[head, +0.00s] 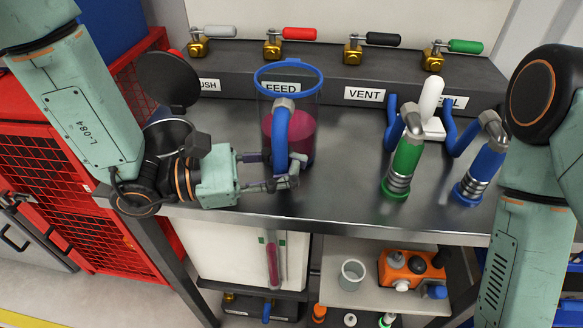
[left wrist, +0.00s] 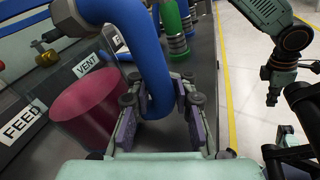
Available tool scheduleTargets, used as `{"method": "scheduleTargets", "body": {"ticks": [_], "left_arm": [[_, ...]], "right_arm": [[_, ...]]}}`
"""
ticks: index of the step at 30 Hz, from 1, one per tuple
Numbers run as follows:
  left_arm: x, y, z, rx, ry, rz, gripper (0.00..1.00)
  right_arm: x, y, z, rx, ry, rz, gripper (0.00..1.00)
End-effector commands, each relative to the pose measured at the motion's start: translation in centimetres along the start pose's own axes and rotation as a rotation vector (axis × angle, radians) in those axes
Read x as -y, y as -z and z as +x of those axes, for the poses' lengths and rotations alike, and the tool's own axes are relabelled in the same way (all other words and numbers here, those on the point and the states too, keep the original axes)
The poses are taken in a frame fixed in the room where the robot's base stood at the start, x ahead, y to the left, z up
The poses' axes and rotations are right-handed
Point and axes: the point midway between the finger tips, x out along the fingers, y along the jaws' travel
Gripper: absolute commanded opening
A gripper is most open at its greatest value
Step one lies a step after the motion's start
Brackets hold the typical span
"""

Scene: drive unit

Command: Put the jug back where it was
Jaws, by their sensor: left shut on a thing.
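The jug (head: 304,135) is clear, with a blue rim, a blue handle and magenta liquid in its lower part. It is upright over the steel bench, in front of the FEED label; I cannot tell whether its base touches the bench. My left gripper (head: 290,176) comes in from the left and is shut on the lower part of the jug's handle. In the left wrist view the fingers lie either side of the blue handle (left wrist: 151,60), with the magenta liquid (left wrist: 85,105) to the left.
Behind the jug is a dark ledge with FEED and VENT (head: 364,94) labels and several coloured-handle valves. A green hose fitting (head: 405,160) and a blue one (head: 482,168) stand on the bench (head: 345,190) to the right. A round dark lid (head: 168,78) is at left.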

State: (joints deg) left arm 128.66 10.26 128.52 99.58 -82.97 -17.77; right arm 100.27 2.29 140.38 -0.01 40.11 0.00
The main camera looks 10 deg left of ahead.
Motion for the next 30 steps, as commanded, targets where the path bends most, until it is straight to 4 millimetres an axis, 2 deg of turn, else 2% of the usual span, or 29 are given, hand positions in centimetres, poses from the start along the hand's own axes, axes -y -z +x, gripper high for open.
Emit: {"method": "scheduleTargets", "body": {"ticks": [13, 14, 24, 30], "left_arm": [[0.11, 0.58, 0.01, 0.003, -0.001, 0.005, 0.0], [0.17, 0.67, 0.01, 0.001, 0.0, 0.002, 0.15], [0.14, 0.56, 0.0, 0.001, 0.0, 0.002, 0.44], [0.14, 0.56, 0.0, 0.001, -0.001, 0.002, 0.46]], "right_arm": [[0.0, 0.01, 0.51, 0.0, 0.0, 0.0, 0.0], [0.0, 0.01, 0.51, 0.0, 0.0, 0.0, 0.0], [0.0, 0.01, 0.42, 0.0, 0.0, 0.0, 0.0], [0.0, 0.01, 0.42, 0.0, 0.0, 0.0, 0.0]]}}
